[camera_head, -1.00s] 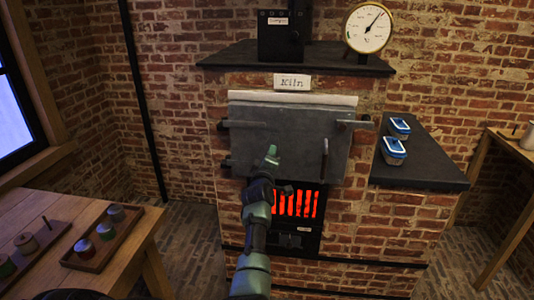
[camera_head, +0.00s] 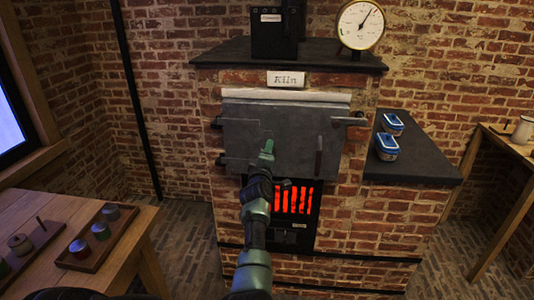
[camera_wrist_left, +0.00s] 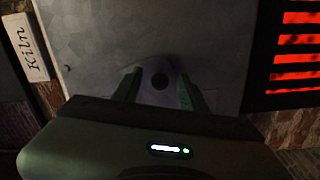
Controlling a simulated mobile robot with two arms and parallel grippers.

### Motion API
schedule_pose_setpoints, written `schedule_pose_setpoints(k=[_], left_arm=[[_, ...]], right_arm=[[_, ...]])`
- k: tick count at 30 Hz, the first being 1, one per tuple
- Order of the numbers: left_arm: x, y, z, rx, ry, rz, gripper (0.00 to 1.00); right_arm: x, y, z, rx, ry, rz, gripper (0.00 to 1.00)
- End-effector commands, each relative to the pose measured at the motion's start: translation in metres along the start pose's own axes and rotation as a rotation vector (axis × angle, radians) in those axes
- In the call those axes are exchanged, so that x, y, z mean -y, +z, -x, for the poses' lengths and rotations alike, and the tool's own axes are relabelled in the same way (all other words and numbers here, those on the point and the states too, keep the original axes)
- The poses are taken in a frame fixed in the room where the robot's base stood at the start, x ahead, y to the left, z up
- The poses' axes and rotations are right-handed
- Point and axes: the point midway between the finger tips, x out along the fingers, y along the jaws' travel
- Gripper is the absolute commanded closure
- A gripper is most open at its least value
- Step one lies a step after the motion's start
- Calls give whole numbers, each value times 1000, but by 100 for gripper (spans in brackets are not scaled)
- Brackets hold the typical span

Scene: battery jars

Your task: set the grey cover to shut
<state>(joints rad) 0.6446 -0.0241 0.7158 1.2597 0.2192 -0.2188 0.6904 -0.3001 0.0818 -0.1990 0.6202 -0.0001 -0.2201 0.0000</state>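The grey cover (camera_head: 295,125) is a flat metal panel on the front of the brick kiln, with hinge fittings on its left and a dark upright handle (camera_head: 319,157) near its right side. A latch bar (camera_head: 350,121) sits at its right edge. It looks close to the kiln face; I cannot tell whether a small gap remains. My left gripper (camera_head: 267,146) is in front of the panel's lower middle. In the left wrist view its fingers (camera_wrist_left: 160,88) are apart and empty, facing the grey surface (camera_wrist_left: 145,35); contact is unclear. My right gripper is not in view.
A red glowing grate (camera_head: 294,197) lies below the panel. Two blue-lidded containers (camera_head: 387,146) stand on the dark right shelf (camera_head: 425,165). A wooden table (camera_head: 120,255) with trays of jars is at left. A gauge (camera_head: 360,25) stands on top.

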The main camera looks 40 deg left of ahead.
Motion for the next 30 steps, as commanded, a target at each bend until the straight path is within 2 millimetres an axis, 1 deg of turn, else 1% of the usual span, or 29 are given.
schedule_pose_setpoints(k=[8, 11, 14, 21, 24, 27, 30], left_arm=[[0, 0, 0, 0, 0, -2, 57], [0, 0, 4, 0, 0, -2, 57], [1, 1, 15, 0, 0, -1, 57], [1, 1, 53, 0, 0, 0, 57], [1, 1, 65, 0, 0, -1, 57], [1, 1, 74, 0, 0, -1, 57], [0, 1, 78, 1, 0, -1, 57]], right_arm=[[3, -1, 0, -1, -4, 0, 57], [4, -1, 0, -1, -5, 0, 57], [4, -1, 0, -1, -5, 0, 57], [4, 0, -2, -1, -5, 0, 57], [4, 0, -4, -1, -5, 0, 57], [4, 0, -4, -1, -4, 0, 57], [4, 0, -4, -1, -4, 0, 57]])
